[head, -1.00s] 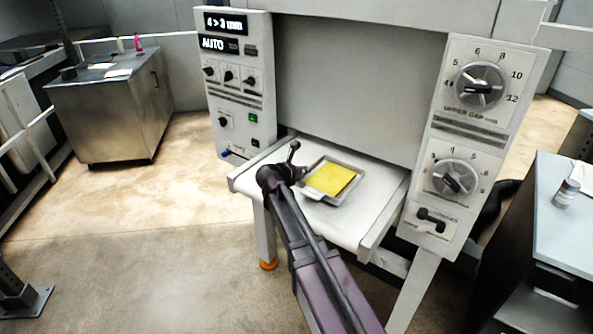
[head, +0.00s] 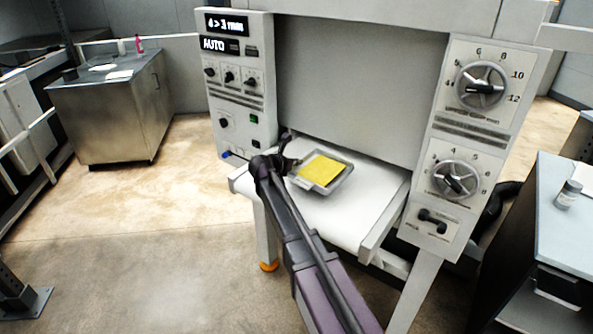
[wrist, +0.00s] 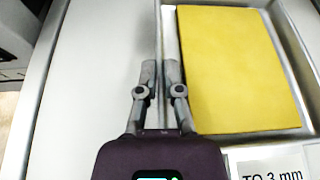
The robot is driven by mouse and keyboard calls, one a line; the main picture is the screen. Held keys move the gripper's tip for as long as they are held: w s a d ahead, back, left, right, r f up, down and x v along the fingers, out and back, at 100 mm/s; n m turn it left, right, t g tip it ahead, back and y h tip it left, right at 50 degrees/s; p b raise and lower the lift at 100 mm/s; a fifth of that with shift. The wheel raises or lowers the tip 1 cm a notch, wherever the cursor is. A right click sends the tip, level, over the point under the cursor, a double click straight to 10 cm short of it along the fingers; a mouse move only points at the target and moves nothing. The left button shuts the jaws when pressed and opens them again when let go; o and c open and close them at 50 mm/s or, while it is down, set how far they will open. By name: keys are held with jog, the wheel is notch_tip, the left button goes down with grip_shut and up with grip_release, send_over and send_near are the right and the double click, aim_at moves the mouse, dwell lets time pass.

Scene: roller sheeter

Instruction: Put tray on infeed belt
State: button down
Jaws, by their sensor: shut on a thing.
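A grey metal tray (head: 345,183) holds a flat yellow sheet (head: 321,170) and is over the white infeed belt (head: 350,218) of the sheeter. In the wrist view the tray rim (wrist: 171,40) runs between the fingers, and the yellow sheet (wrist: 238,70) lies inside beside them. A label (wrist: 272,170) reading "TO 3 mm" shows at the tray's near end. My gripper (wrist: 161,75) is shut on the tray's left rim. In the head view my gripper (head: 288,162) is partly hidden by my arm. I cannot tell whether the tray's underside touches the belt.
The left control panel (head: 236,85) reads "4 > 3 mm" and "AUTO". The right panel (head: 462,140) has two dials and a lever. A table with a small jar (head: 568,195) stands at right, and a steel cabinet (head: 112,115) at back left. The front of the belt is clear.

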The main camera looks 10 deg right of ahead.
aim_at(295, 169)
jog(key=shift+w+f+b, duration=0.15)
jog(key=shift+f+b, duration=1.65)
jog(key=c, duration=0.8)
grip_release()
jog(key=shift+a+r, duration=0.1)
jog(key=p+v, duration=0.4)
jog(key=v, duration=0.6)
jog(key=shift+r, duration=0.1)
jog(key=shift+p+v, duration=0.35)
jog(key=shift+v, duration=0.55)
